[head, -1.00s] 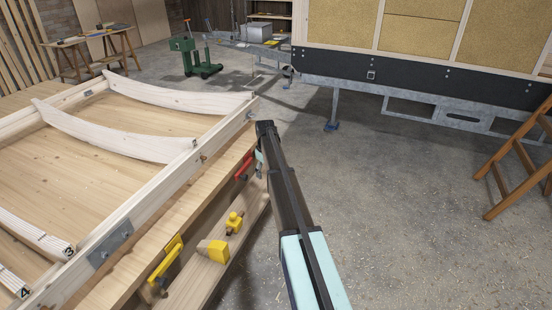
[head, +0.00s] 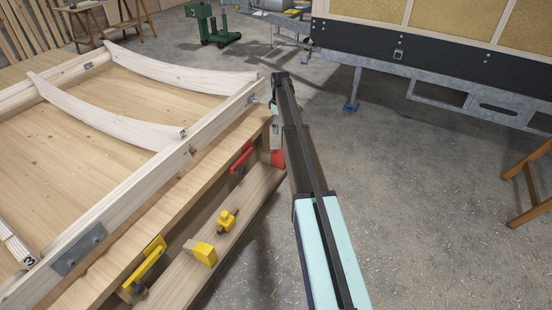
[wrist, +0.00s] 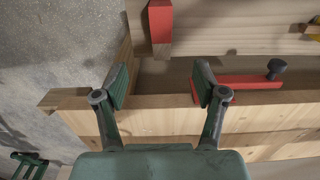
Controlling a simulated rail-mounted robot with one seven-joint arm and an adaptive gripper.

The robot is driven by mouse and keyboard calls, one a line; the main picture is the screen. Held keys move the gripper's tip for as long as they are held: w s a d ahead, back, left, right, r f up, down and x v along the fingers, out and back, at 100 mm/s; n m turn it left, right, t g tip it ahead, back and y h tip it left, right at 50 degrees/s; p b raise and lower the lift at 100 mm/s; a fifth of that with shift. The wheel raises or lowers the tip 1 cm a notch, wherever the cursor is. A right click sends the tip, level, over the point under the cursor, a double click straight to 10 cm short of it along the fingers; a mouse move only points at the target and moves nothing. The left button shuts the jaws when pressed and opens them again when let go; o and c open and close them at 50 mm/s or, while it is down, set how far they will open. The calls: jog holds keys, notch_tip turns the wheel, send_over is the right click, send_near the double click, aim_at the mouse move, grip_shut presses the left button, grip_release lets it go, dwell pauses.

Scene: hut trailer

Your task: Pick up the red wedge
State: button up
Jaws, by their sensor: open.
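The red wedge (head: 278,158) lies on the low plank beside the workbench, partly hidden behind my arm in the head view. In the wrist view the red wedge (wrist: 160,22) is at the top centre, with a bare wood end facing my gripper. My gripper (wrist: 161,84) is open, with nothing between its fingers. The wedge is beyond the fingertips, roughly in line with the gap between them, and apart from them. In the head view my gripper is mostly hidden behind the arm.
A red clamp (wrist: 250,82) with a black knob is by the right finger, at the bench edge (wrist: 180,100). It also shows in the head view (head: 242,157). A yellow wedge (head: 203,252), yellow block (head: 227,220) and yellow clamp (head: 146,264) are nearer.

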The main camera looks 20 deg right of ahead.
jog(key=p, duration=0.2)
send_near(280, 152)
jog(key=f, duration=0.3)
jog(key=w+f, duration=0.1)
jog(key=f, duration=0.1)
jog(key=shift+f, duration=0.25)
jog(key=shift+s+f+p, duration=0.15)
jog(key=shift+f+p, duration=0.05)
jog(key=shift+f, duration=1.15)
jog(key=shift+s+f+p, duration=0.1)
jog(key=shift+f+p, duration=0.1)
jog(key=shift+f, duration=1.1)
grip_shut()
